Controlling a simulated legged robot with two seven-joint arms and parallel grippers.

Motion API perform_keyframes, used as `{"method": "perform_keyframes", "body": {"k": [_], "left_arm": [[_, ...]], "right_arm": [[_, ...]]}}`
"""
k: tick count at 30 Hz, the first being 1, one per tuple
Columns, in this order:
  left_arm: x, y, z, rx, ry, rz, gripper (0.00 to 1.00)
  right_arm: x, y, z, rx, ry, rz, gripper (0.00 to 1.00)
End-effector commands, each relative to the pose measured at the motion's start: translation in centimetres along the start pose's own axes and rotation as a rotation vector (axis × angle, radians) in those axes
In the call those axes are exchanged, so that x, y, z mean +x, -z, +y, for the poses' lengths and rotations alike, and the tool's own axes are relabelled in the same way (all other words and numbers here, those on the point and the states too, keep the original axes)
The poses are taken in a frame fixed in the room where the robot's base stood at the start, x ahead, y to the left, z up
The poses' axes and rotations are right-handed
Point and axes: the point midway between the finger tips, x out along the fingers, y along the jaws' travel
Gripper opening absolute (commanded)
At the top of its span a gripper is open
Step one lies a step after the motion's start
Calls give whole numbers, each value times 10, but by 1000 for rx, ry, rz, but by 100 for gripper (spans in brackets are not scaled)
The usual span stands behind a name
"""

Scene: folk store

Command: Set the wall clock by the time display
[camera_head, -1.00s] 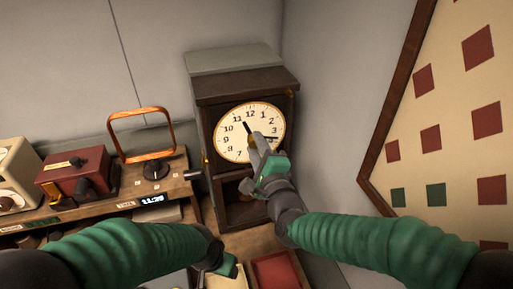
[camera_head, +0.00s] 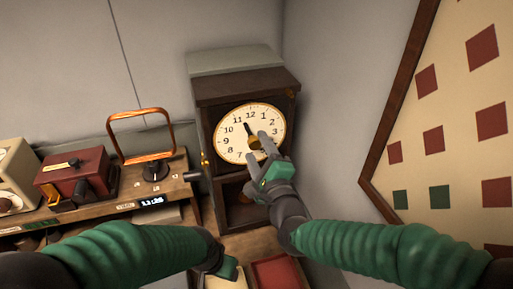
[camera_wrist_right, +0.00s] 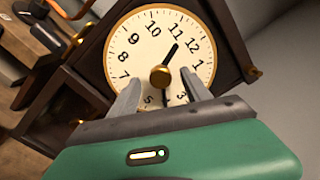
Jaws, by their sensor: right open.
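The dark wooden clock (camera_head: 248,90) stands in the corner. Its round white face (camera_head: 228,142) has black numerals and a brass centre knob (camera_wrist_right: 160,76). In the right wrist view, a short dark hand (camera_wrist_right: 172,49) points between 11 and 12. Another dark hand (camera_wrist_right: 167,98) points down near 4, between my fingers. My right gripper (camera_head: 260,142) is open in front of the face, fingers on either side of the knob; contact is unclear. The time display (camera_head: 151,201) glows on the shelf edge at left, its digits too blurred to read surely. My left gripper (camera_head: 229,269) is low, fingers not clear.
A wooden shelf (camera_head: 120,205) at left bears a red box (camera_head: 75,172), a cream device (camera_head: 14,172) and an orange frame (camera_head: 140,156). A red tray (camera_head: 276,273) lies below the clock. A framed patterned board (camera_head: 410,120) hangs on the right wall.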

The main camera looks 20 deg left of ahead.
Motion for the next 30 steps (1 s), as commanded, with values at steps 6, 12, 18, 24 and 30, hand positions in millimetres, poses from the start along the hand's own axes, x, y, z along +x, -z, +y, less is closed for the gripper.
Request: {"method": "perform_keyframes", "body": {"k": [6, 12, 18, 24, 30], "left_arm": [[-2, 1, 0, 0, 0, 0, 62], [-6, 1, 0, 0, 0, 0, 62], [-13, 3, 0, 0, 0, 0, 62], [-14, 3, 0, 0, 0, 0, 62], [-14, 3, 0, 0, 0, 0, 55]], "right_arm": [[-22, 0, -1, -2, 0, 0, 56], [-41, 0, -1, -2, 0, 0, 56], [-60, -1, -1, -1, -2, 0, 56], [-68, 0, 0, 0, -1, 0, 56], [-68, 1, 1, -1, -2, 1, 56]]}}
